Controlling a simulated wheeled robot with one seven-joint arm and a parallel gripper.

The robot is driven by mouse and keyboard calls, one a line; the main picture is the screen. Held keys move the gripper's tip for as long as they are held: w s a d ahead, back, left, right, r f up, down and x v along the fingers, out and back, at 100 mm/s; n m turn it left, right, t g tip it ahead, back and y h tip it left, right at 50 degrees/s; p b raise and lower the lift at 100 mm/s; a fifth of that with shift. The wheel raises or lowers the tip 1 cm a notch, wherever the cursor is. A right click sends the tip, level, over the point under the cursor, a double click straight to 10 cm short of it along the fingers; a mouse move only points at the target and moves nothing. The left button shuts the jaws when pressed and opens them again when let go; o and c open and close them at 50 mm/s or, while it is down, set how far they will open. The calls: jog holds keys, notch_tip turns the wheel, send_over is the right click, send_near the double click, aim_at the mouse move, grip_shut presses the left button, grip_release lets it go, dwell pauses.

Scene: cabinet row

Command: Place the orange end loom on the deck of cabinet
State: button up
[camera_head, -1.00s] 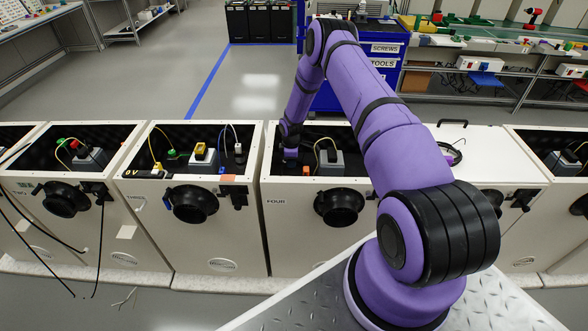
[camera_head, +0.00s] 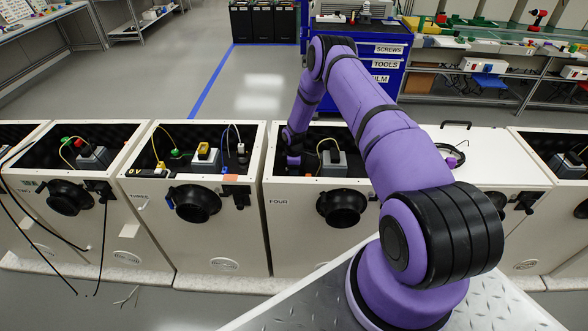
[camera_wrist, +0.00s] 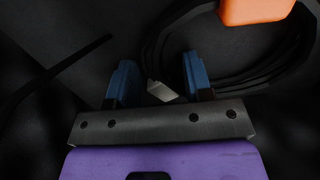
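In the wrist view an orange block-shaped end (camera_wrist: 257,9) lies at the top right, cut off by the frame edge, beside several dark looped cables (camera_wrist: 225,65). I take these for the orange end loom. My gripper (camera_wrist: 160,82) has two blue fingers standing apart. A small pale grey piece (camera_wrist: 160,91) shows between them, touching neither finger as far as I can see. In the head view my gripper (camera_head: 293,160) is down inside the open top of the cabinet marked FOUR (camera_head: 285,225).
Inside cabinet four, a grey box (camera_head: 332,162) with a yellow cable stands right of my gripper. Cabinet three (camera_head: 220,235) is at the left, with an orange piece (camera_head: 228,177) on its front edge. A closed white lid (camera_head: 490,155) lies at the right.

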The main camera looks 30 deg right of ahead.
jog(key=s+a+r+m+t, duration=0.1)
jog(key=s+a+r, duration=0.1)
jog(key=r, duration=1.3)
jog(key=s+a+r+m+h, duration=0.1)
jog(key=a+r, duration=0.1)
jog(key=r, duration=1.3)
jog(key=s+a+r+m+t, duration=0.1)
jog(key=s+a+r+m, duration=0.15)
jog(key=r, duration=1.25)
jog(key=s+a+r+m+t, duration=0.1)
jog(key=s+a+r, duration=0.2)
jog(key=s+r, duration=0.4)
jog(key=s+a+r+m, duration=0.1)
jog(key=s+a+r, duration=0.2)
jog(key=s+r, duration=0.35)
jog(key=s+a+r+m, duration=0.1)
jog(key=s+r, duration=0.1)
jog(key=s, duration=0.6)
jog(key=s+a+r+m+t, duration=0.1)
jog(key=s+a+r+m, duration=0.1)
jog(key=s, duration=0.6)
jog(key=s+a+r+m+t+y, duration=0.1)
jog(key=s+a+r, duration=0.1)
jog(key=s, duration=0.6)
jog(key=shift+s+r+m, duration=0.35)
jog(key=shift+s+r, duration=0.05)
jog(key=shift+r, duration=0.3)
